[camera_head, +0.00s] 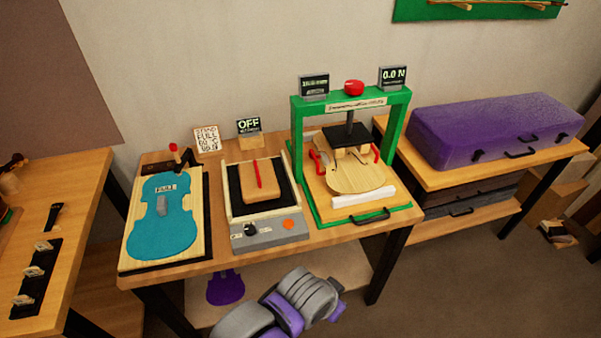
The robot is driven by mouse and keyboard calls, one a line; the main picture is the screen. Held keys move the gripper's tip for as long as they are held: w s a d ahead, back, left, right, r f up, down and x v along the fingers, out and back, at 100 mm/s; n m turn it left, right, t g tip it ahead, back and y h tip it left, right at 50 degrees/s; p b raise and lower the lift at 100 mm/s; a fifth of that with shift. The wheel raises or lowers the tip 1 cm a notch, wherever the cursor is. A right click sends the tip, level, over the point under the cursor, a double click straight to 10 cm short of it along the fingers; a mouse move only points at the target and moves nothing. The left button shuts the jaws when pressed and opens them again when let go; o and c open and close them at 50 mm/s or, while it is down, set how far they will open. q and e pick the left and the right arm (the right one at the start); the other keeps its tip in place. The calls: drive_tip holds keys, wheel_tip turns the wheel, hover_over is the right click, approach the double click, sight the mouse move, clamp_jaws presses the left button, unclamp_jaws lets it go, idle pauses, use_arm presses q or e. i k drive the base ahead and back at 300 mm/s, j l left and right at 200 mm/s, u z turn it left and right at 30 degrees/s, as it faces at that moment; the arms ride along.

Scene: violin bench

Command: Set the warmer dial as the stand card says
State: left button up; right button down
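The warmer (237,208) is a pale box with a dark top, a grey front panel and a wooden block with a red strip on it. Its black dial (250,229) sits at the panel's left, between small white labels too small to read. An orange round button or light (288,224) is at the right. The warmer's display (249,126) reads OFF. The stand card (207,139) behind it reads STAND and FULL, with smaller lines I cannot read surely. Grey and purple links of mine show at the bottom, apart from the dial; no gripper fingers are visible.
A teal violin-shaped template (160,218) marked FULL lies left of the warmer. A green press frame (298,140) with a 0.0 N display (393,76) stands right. A purple case (490,130) rests on the right shelf. Space in front of the panel is open.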

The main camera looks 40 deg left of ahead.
sight(250, 229)
drive_tip(key=u, duration=1.9)
